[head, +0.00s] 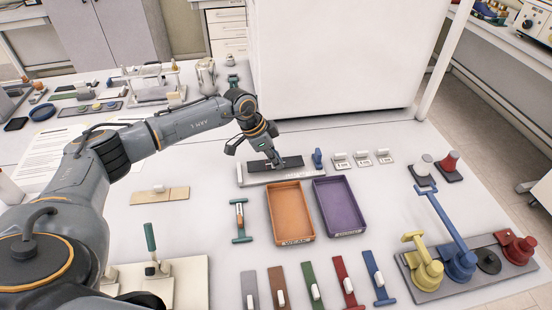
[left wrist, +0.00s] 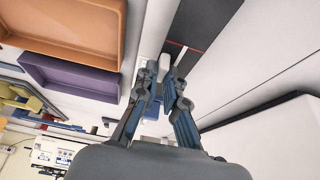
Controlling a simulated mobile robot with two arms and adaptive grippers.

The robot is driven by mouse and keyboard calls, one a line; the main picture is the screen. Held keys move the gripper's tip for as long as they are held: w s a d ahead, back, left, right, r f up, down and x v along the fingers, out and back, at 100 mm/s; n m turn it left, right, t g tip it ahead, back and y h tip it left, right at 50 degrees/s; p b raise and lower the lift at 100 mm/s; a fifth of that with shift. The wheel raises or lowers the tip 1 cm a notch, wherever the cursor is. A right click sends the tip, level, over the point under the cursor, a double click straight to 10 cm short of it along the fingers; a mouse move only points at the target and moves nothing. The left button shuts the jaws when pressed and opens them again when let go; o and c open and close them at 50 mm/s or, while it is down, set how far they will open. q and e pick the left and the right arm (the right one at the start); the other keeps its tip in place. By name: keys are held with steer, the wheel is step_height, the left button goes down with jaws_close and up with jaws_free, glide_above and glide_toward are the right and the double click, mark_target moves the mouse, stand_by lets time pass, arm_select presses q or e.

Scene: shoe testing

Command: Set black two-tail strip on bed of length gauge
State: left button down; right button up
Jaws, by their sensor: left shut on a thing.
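The length gauge (head: 245,182) stands behind the two trays, a pale base with a dark bed and a blue part (head: 318,158) at its right end. My left gripper (head: 272,161) is low over the bed, its fingers pointing down. In the left wrist view my left gripper (left wrist: 164,88) is shut on a small white tab (left wrist: 164,62), which looks like the strip's grip. The dark surface of the bed (left wrist: 208,25) with a thin red line shows beside it. The black strip is hard to tell from the dark bed, so I cannot tell whether it touches it.
An orange tray (head: 270,215) and a purple tray (head: 345,232) stand in front of the gauge. Several coloured strips with white tabs lie at the front, including a green one (head: 312,275). Small white blocks (head: 362,160) stand right of the gauge.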

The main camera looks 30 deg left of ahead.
arm_select(q)
steer(key=shift+f+b, duration=0.35)
steer(key=shift+f, duration=0.5)
steer(key=c, duration=1.4)
jaws_free()
steer(key=shift+o, duration=0.2)
steer(key=shift+r, duration=0.15)
steer(key=v, duration=1.1)
steer(key=shift+a+r, duration=0.2)
steer(key=shift+r, duration=0.15)
steer(key=shift+s+f, duration=0.1)
steer(key=shift+s, duration=0.05)
